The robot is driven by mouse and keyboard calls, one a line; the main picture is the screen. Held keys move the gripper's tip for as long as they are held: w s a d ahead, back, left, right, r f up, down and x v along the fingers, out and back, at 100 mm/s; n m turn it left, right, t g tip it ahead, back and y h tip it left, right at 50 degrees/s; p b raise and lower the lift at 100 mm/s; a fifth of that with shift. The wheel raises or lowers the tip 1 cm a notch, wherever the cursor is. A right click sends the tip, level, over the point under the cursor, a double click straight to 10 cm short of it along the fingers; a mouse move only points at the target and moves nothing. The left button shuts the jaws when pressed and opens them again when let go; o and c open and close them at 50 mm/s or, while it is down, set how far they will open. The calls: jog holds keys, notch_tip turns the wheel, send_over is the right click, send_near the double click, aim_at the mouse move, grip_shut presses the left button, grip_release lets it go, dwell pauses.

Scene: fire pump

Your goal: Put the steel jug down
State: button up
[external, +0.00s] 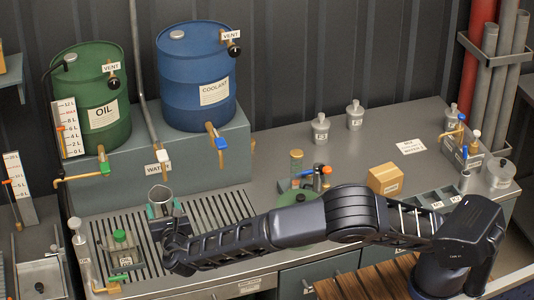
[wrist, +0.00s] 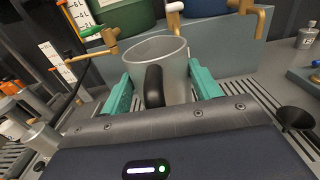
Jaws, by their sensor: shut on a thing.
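The steel jug (wrist: 172,56) is a grey open-topped cup with a black handle, upright in the wrist view. My gripper (wrist: 163,88) has teal fingers on both sides of it and is shut on it. In the external view the jug (external: 160,197) is at the front of the blue-grey step, over the slotted drain grate, with my gripper (external: 163,212) around it. The brass water tap shows just behind it. Whether the jug's base touches the grate is hidden by my gripper, and its inside is too small to read.
A green oil drum (external: 92,95) and a blue coolant drum (external: 197,75) stand on the step (external: 190,165), with taps jutting forward. A green-capped container (external: 122,247) is on the left of the drain grate (external: 222,207). A cardboard box (external: 385,178) stands farther right.

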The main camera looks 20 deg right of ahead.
jog(key=shift+r, duration=0.85)
